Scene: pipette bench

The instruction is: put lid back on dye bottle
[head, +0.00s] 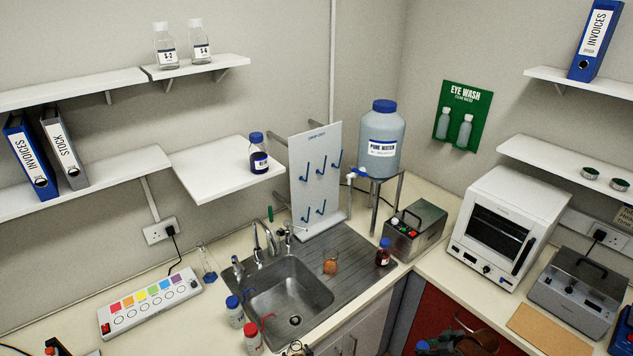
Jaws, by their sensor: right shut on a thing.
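A dark-filled bottle with a blue lid (258,152) stands upright on the lower middle shelf. No loose lid is clearly visible.
A blue-capped wash bottle (235,311) and a red-capped wash bottle (252,337) stand in front of the sink (290,293). An orange-filled beaker (331,263) is on the drainboard. A peg board (315,180) stands behind. The counter left of the sink has some free room.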

